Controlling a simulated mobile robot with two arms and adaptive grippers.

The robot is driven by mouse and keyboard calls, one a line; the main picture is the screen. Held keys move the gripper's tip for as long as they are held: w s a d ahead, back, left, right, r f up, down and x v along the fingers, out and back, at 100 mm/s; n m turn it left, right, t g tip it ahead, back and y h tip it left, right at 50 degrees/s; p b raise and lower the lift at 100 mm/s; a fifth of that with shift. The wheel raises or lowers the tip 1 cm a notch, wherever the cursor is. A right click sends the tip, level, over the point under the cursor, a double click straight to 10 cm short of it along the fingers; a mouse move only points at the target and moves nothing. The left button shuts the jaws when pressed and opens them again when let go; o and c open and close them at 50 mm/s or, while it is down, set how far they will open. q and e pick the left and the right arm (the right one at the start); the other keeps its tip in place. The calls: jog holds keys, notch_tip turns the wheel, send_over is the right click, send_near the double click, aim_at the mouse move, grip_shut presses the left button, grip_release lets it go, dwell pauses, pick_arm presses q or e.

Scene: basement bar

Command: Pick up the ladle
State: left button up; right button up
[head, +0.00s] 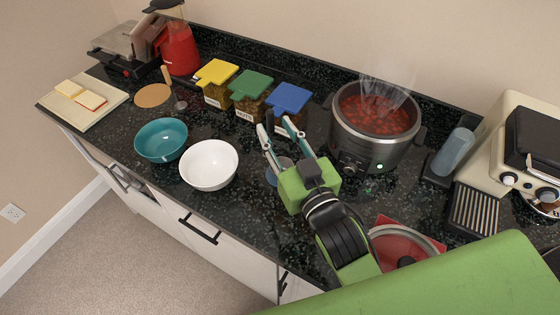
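A utensil with a wooden handle (166,75) and a small dark head (181,104) lies at the back left of the counter, beside a round wooden board. It looks like the ladle, but it is too small to be sure. My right gripper (276,129) is over the middle of the counter, between the white bowl and the pot, well to the right of this utensil. Its two fingers are spread apart, and I see nothing clearly held between them. My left gripper is not in view.
A steaming pot of red stew (372,160) stands right of my gripper. Lidded jars (215,93) line the back. A teal bowl (161,140) and white bowl (209,165) sit near the front edge.

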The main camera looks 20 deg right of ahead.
aim_at(272, 122)
jog(key=w+p, duration=0.1)
jog(key=w, duration=0.3)
jog(key=shift+a, duration=0.2)
jog(key=shift+w+f, duration=0.1)
jog(key=shift+w, duration=0.3)
grip_shut()
jog(key=shift+p, duration=0.4)
